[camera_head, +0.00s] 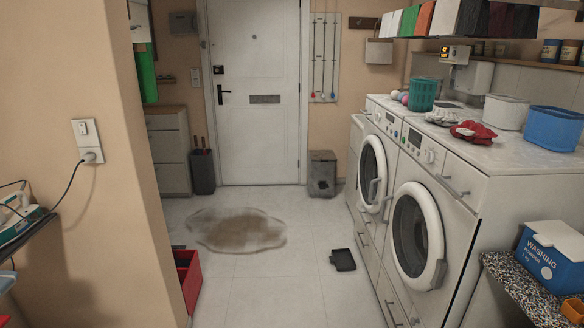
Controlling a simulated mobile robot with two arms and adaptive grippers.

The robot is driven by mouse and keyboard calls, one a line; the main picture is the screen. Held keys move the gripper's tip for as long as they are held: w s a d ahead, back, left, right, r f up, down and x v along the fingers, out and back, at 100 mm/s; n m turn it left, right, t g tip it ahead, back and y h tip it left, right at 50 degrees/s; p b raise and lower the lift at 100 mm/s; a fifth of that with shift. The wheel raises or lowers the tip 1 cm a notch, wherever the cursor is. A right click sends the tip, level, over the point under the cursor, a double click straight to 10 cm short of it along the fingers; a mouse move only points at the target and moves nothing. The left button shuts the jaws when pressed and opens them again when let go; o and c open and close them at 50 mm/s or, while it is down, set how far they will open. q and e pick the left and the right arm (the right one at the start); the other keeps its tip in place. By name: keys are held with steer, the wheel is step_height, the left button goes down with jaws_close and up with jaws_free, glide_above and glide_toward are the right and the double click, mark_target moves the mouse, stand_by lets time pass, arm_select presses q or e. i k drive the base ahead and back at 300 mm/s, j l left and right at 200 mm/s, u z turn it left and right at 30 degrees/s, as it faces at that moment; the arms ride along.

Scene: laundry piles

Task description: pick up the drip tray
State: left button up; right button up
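A small flat black tray (342,260), which looks like the drip tray, lies on the pale tiled floor. It is in front of the washing machines, a little right of the picture's middle. Its upper face shows and nothing covers it. Neither of my grippers is in view.
Two white front-loading machines (466,205) stand along the right. A brown puddle-like patch or rug (237,231) lies left of the tray. A red crate (190,280) stands by the left wall corner. A grey bin (322,174) stands near the door. Floor around the tray is clear.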

mark_target(343, 260)
steer(key=i, duration=2.05)
